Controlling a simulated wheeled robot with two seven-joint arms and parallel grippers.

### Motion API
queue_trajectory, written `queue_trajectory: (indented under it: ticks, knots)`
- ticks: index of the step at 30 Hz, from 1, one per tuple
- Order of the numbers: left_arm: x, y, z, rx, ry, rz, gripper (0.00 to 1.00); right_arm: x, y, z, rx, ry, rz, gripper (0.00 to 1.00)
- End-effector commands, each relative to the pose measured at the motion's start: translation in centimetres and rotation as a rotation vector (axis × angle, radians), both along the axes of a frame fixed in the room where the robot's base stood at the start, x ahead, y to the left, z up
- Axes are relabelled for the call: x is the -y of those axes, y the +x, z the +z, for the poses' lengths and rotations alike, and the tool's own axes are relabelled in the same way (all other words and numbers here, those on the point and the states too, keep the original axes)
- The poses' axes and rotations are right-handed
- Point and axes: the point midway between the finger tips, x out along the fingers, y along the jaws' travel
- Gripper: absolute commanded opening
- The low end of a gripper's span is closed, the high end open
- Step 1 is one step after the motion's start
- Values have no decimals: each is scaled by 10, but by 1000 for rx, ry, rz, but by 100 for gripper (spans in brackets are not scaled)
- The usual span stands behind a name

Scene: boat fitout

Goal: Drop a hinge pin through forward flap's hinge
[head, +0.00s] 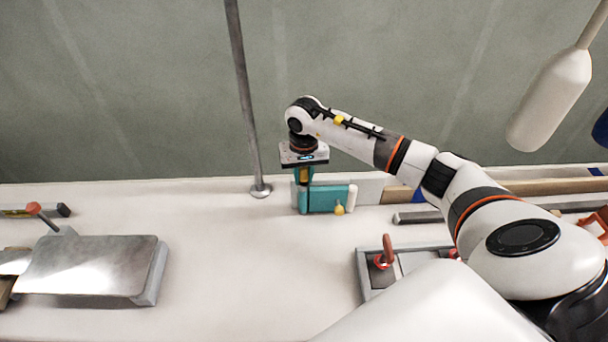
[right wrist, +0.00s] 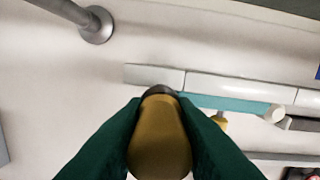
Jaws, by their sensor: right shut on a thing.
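My right gripper (head: 303,180) is at the left end of a small teal panel (head: 327,199), which looks like the forward flap, on the white ledge. In the right wrist view, its green fingers (right wrist: 160,112) are shut on an ochre piece with a dark end, probably the hinge pin (right wrist: 160,140). In that view the teal panel (right wrist: 230,102) lies beyond the fingers to the right. It has a yellow knob (head: 339,209) and a white rounded end (head: 352,197). The fingers hide the hinge, so I cannot tell whether the pin is in it. My left gripper is not in view.
A grey pole (head: 244,90) stands on the ledge just left of my right gripper. A metal-plated box (head: 90,265) sits at the left. A grey tray with a red-handled part (head: 388,252) lies in front. A white fender (head: 550,100) hangs at the upper right.

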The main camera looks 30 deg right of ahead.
Motion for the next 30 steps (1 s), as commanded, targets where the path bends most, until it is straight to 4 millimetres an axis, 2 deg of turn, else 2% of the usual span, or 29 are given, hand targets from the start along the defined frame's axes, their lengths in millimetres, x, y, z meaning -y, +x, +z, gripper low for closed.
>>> queue_trajectory:
  ticks: [1,5,23,26,30]
  knots:
    - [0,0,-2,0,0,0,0,-4,-8,-15,-28,1,1,29]
    - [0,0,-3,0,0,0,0,-3,-8,-16,-29,1,2,50]
    - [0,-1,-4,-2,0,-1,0,1,-9,-13,-31,-8,3,50]
    - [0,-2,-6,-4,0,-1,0,1,-8,-4,-28,-9,3,50]
    - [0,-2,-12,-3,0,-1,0,-1,-7,24,-15,-7,3,50]
